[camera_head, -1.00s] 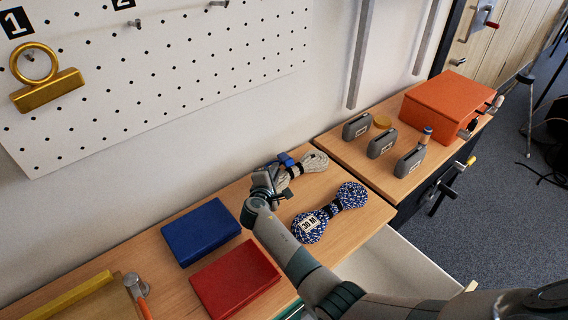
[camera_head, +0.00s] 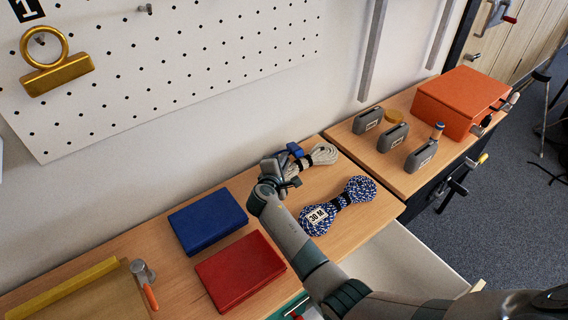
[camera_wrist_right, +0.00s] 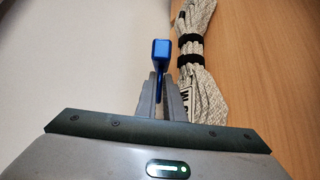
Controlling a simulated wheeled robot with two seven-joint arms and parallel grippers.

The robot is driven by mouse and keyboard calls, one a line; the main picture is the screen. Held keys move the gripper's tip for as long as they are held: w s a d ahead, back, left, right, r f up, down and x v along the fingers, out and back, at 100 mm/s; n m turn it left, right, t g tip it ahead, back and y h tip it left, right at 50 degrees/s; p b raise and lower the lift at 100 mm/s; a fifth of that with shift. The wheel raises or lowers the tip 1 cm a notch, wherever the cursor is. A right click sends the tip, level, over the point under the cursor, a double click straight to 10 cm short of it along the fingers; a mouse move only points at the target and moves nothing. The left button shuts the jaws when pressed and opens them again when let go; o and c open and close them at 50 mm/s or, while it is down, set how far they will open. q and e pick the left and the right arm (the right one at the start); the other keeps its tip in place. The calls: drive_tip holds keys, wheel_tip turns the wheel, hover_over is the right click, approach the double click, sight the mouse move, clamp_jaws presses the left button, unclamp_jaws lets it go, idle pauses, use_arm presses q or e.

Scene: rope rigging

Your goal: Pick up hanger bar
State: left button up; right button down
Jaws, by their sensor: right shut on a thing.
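A small blue bar (camera_head: 296,149), which I take to be the hanger bar, is at the back of the wooden bench beside a white rope bundle. My right gripper (camera_head: 284,163) reaches over the bench to it. In the right wrist view, the two fingers (camera_wrist_right: 165,95) are closed around the lower part of the blue bar (camera_wrist_right: 161,54), whose upper end stands out beyond them. Part of the bar is hidden by the fingers. My left gripper is not in view.
The white rope bundle (camera_head: 321,157) lies close to the right of the gripper, with a blue-white rope bundle (camera_head: 338,204) nearer the front. Blue (camera_head: 207,221) and red (camera_head: 240,271) boxes lie to the left. A pegboard (camera_head: 190,60) holds a gold clip (camera_head: 56,75).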

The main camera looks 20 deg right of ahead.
drive_tip(key=shift+r, duration=0.9)
drive_tip(key=s+d+r+b, duration=0.2)
drive_tip(key=s+d+r, duration=0.5)
drive_tip(key=d, duration=0.1)
drive_tip(key=shift+s+d+r, duration=0.2)
drive_tip(key=shift+d+r, duration=0.05)
drive_tip(key=shift+d, duration=0.15)
idle(0.4)
